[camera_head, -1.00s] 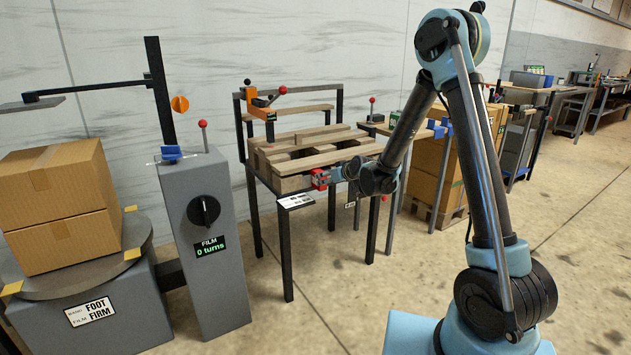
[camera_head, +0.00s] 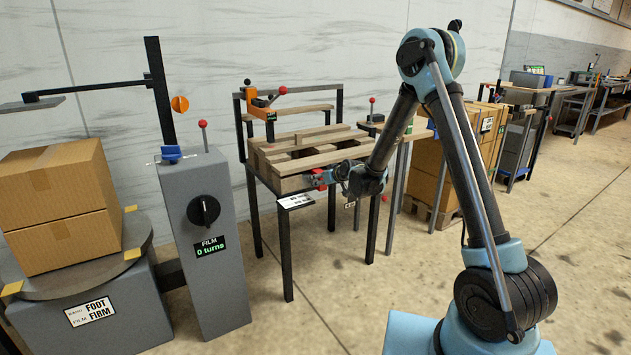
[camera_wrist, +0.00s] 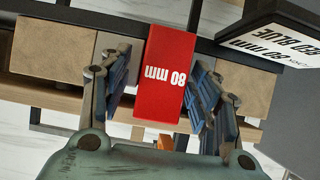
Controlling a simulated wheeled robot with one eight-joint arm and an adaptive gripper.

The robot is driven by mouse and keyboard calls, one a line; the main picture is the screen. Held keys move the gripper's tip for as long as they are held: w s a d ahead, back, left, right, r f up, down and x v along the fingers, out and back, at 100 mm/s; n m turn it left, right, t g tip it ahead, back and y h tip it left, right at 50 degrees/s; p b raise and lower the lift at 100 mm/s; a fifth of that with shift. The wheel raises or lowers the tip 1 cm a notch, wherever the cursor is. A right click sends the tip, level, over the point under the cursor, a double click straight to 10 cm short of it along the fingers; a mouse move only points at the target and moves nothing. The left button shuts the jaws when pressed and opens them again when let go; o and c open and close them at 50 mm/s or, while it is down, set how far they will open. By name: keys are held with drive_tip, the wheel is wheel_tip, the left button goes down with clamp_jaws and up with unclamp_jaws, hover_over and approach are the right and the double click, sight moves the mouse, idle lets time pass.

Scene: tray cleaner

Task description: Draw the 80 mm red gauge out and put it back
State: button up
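The red gauge (camera_wrist: 166,75), a block marked "80 mm", sits between two wooden blocks at the pallet's front edge. It is mostly covered in the head view, where a little red (camera_head: 318,186) shows at my fingers. My gripper (camera_wrist: 163,85) has one blue-padded finger on each side of the gauge. The fingers look spread, with a narrow gap on the left. The right pad is very close to the gauge, and contact there is unclear.
The wooden pallet (camera_head: 325,155) rests on a dark-legged stand. A sign reading "80 mm" and "RED BLUE" (camera_wrist: 275,40) juts out close to my right finger. The grey film post (camera_head: 215,270) and turntable with cartons (camera_head: 60,210) stand left. The floor in front is clear.

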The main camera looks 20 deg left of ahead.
drive_tip(key=c, duration=1.1)
drive_tip(key=shift+s+d, duration=0.1)
drive_tip(key=shift+d, duration=0.05)
drive_tip(key=shift+s+d, duration=1.25)
drive_tip(key=shift+d, duration=0.2)
drive_tip(key=shift+s+d, duration=1.25)
drive_tip(key=shift+d, duration=0.25)
drive_tip(key=shift+s+d, duration=1.25)
drive_tip(key=shift+d, duration=0.2)
drive_tip(key=shift+d, duration=0.1)
drive_tip(key=shift+a+r+v, duration=0.1)
drive_tip(key=shift+r+v, duration=0.1)
drive_tip(key=shift+v, duration=1.05)
drive_tip(key=shift+a+r+v, duration=0.1)
drive_tip(key=shift+r+v, duration=0.05)
drive_tip(key=shift+v, duration=1.1)
drive_tip(key=shift+w, duration=0.1)
